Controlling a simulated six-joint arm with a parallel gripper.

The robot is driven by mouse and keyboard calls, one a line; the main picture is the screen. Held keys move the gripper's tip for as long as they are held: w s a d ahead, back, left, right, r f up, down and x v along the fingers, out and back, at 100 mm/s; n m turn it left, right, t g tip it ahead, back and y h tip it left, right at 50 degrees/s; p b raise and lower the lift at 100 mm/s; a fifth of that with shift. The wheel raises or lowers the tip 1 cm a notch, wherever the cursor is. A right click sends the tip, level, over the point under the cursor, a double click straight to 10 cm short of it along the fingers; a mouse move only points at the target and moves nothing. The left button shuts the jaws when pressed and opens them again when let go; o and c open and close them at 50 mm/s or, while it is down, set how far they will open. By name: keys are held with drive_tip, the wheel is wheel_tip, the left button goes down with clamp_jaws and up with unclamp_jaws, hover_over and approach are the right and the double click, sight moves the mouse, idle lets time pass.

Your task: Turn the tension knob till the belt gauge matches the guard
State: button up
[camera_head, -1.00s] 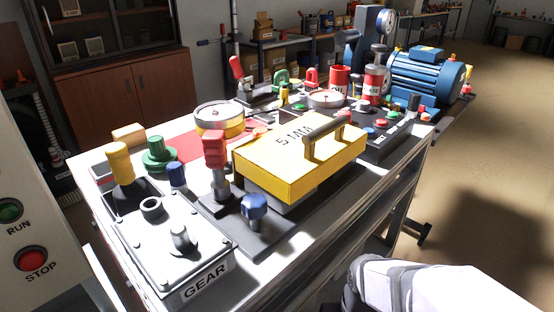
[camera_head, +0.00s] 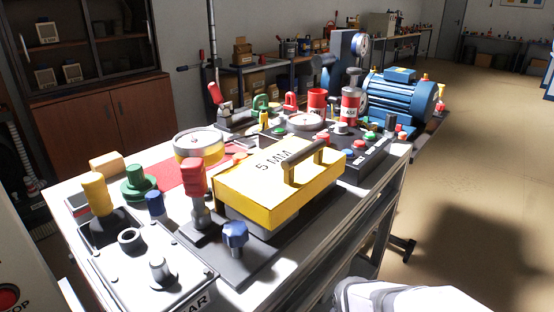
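The yellow guard (camera_head: 240,187) is a box-shaped cover marked "5 MM", with a dark handle on top, on a dark base plate. A blue lobed knob (camera_head: 235,235) stands at the guard's near edge; it looks like the tension knob, but no label shows. A round white-faced gauge with a yellow band (camera_head: 198,146) stands behind and left of the guard. A second round dial (camera_head: 304,121) lies beyond the guard. I cannot tell which is the belt gauge, and their readings are too small to read. My gripper is out of view; only part of my white arm shows at the bottom.
A red-topped lever (camera_head: 194,180) stands close left of the blue knob. The grey gear box (camera_head: 135,268) is at the near left. A button panel (camera_head: 365,155) and a blue motor (camera_head: 398,97) are to the right. Open floor lies right of the bench.

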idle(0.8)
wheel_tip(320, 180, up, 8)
drive_tip(key=p, duration=0.8)
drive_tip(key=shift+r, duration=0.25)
idle(2.4)
